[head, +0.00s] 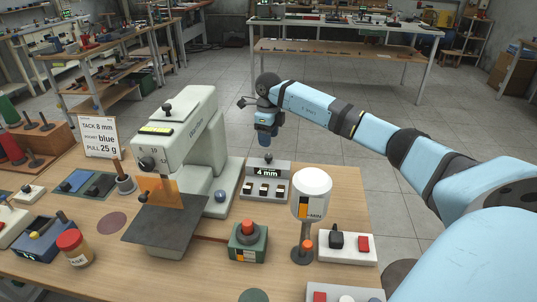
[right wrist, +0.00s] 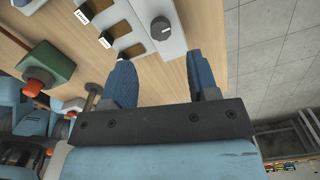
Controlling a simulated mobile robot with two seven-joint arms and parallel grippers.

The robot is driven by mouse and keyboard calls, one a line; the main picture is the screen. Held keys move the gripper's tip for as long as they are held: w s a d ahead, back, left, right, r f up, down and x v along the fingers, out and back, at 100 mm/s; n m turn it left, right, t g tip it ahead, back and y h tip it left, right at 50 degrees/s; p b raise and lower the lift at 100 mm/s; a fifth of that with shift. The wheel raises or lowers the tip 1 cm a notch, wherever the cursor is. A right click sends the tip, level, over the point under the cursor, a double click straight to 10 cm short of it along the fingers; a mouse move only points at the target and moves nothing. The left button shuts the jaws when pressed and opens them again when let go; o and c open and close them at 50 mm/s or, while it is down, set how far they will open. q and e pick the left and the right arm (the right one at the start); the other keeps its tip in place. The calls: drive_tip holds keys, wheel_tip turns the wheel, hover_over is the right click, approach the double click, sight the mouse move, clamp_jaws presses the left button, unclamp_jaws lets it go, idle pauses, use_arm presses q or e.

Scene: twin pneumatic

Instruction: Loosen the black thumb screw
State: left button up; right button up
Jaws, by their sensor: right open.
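A small black thumb screw (head: 268,157) stands on top of the grey box with the "4 mm" display (head: 278,181), right of the sewing-machine-like press. In the right wrist view the round black screw (right wrist: 160,28) shows a pale line on its face. It lies beyond the fingertips, in line with the gap between them. My right gripper (head: 265,142) hangs just above the screw in the head view. Its two blue fingers (right wrist: 160,65) are apart with nothing between them. My left gripper is in neither view.
The green press (head: 190,135) stands close left of the box. A green-based red button (head: 247,240) and a white-topped cylinder (head: 312,182) stand in front. A white panel with a black switch and red button (head: 347,247) is at the right. The table edge runs just right of the box.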

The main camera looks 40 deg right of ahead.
sight(269, 156)
wheel_tip(269, 156, down, 7)
drive_tip(key=shift+f, duration=0.1)
idle(0.3)
drive_tip(key=c, duration=0.9)
